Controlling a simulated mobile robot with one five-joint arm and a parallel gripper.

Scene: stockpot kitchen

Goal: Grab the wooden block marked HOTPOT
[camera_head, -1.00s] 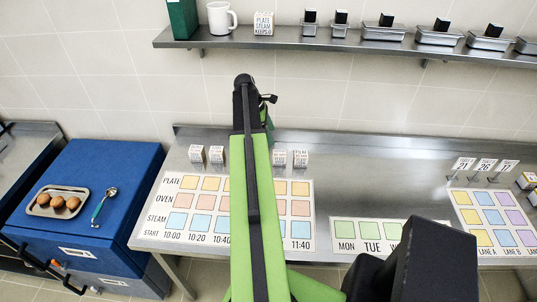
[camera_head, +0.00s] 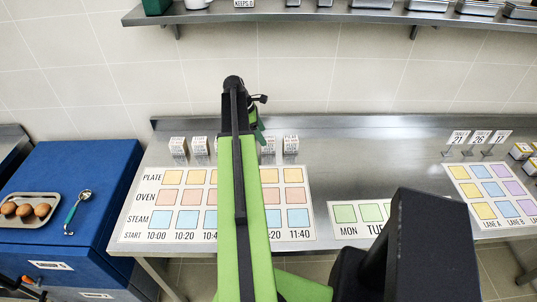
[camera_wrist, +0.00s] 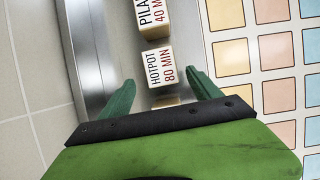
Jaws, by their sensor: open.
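The wooden block marked HOTPOT 80 MIN (camera_wrist: 158,67) stands on the steel counter in the wrist view. My gripper (camera_wrist: 161,80) is open, with its two green fingers apart and the HOTPOT block just ahead of the gap between their tips, not held. In the head view my gripper (camera_head: 260,128) is partly hidden by my arm, over the row of blocks. A block marked PILAF 40 MIN (camera_wrist: 150,18) stands beyond HOTPOT. Another block (camera_wrist: 166,102) shows partly between the fingers, nearer my wrist. In the head view the block labels are too small to read.
Two blocks (camera_head: 189,146) stand left of my arm and two (camera_head: 279,145) right of it. A chart with coloured squares (camera_head: 130,228) lies in front of them. The wall is close behind. A blue cabinet (camera_head: 65,185) with an egg tray (camera_head: 12,197) stands left.

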